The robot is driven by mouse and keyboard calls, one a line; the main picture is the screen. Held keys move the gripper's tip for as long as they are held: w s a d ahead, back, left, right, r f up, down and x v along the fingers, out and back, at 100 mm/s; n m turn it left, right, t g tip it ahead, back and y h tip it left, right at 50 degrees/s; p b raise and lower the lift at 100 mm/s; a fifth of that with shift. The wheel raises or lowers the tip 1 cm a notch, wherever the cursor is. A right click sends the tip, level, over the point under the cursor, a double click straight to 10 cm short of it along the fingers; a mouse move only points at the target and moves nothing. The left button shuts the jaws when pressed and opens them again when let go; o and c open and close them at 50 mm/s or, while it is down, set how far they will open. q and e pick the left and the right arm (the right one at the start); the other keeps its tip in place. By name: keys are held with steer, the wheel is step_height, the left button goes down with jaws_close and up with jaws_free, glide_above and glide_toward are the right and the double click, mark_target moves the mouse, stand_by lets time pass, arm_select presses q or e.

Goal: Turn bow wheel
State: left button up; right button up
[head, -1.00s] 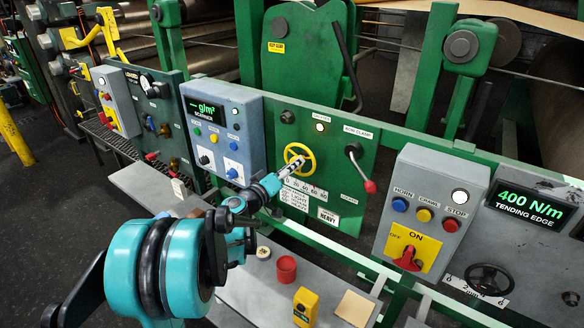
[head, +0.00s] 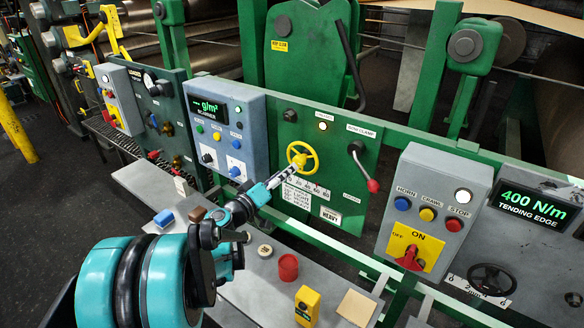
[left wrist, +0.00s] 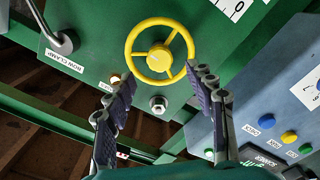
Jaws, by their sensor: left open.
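The yellow bow wheel (head: 302,156) is a small spoked handwheel on the green panel, below a lit lamp and left of the black bow clamp lever. In the left wrist view the wheel (left wrist: 158,59) appears upside down, with its rim and hub in full sight. My left gripper (head: 292,170) is at the wheel's lower left in the head view. In the left wrist view its fingers (left wrist: 160,76) are spread, one tip on either side of the rim's lower part in the picture. The right tip looks very close to the rim; contact cannot be told. My right gripper is out of view.
The bow clamp lever (head: 364,168) with a red knob juts out right of the wheel. The grey-blue scanner box (head: 222,130) stands to the left. The grey shelf (head: 262,277) below holds a red cup (head: 288,267), a yellow device (head: 307,306) and small blocks.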

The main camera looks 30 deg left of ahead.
arm_select(q)
steer(key=s, duration=0.6)
steer(key=shift+a, duration=0.2)
steer(key=s+d+f+m+g+h, duration=0.1)
steer(key=d+f+m+g+h, duration=0.15)
steer(key=d, duration=0.55)
steer(key=s+d+f+m+g+h, duration=0.1)
steer(key=s+d+f+m+g, duration=0.15)
steer(key=d, duration=0.65)
steer(key=s+d+f+m+g+y, duration=0.1)
steer(key=s+d+f+g+y, duration=0.1)
steer(key=s, duration=0.4)
steer(key=s+d+f+m+g+y, duration=0.2)
steer(key=s+d+f+g, duration=0.1)
steer(key=s, duration=0.4)
step_height(320, 180, down, 3)
steer(key=shift+s+d+r+g+y+b, duration=0.15)
steer(key=shift+d+r+g+y+b, duration=0.05)
steer(key=shift+g+y+b, duration=0.25)
